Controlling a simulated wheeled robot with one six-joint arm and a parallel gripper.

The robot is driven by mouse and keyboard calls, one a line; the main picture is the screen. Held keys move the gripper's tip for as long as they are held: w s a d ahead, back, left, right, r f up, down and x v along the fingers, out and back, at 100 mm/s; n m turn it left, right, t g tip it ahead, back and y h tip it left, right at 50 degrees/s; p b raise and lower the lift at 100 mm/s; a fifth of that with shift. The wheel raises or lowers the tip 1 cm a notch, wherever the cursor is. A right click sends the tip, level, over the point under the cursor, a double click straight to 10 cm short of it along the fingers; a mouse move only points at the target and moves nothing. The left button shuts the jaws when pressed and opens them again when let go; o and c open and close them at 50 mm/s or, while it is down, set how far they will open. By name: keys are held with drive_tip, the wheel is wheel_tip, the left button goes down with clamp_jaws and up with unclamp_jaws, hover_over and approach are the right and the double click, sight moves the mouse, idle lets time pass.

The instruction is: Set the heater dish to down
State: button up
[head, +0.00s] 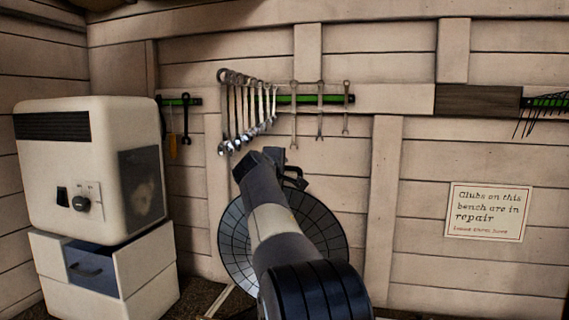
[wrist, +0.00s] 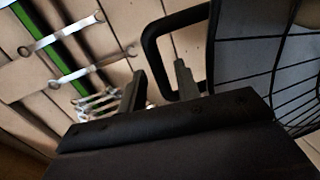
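The heater dish (head: 234,240) is a dark round dish with a wire grille. It stands in front of the back wall in the head view, with its middle hidden by my arm. In the wrist view its curved grille (wrist: 285,60) fills the right side, and a black loop handle (wrist: 153,52) sticks out from it. My gripper (wrist: 162,88) is at this handle, with its two fingers apart and part of the loop showing between or just behind them. I cannot tell whether they touch it. The gripper is partly hidden in the head view (head: 283,165).
A cream cabinet with a knob (head: 60,180) stands at left on a drawer unit (head: 150,262). Wrenches (head: 240,105) hang on a green strip (head: 285,99) close behind my gripper.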

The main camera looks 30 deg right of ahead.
drive_tip(key=shift+p+x, duration=0.3)
drive_tip(key=shift+x, duration=1)
clamp_jaws()
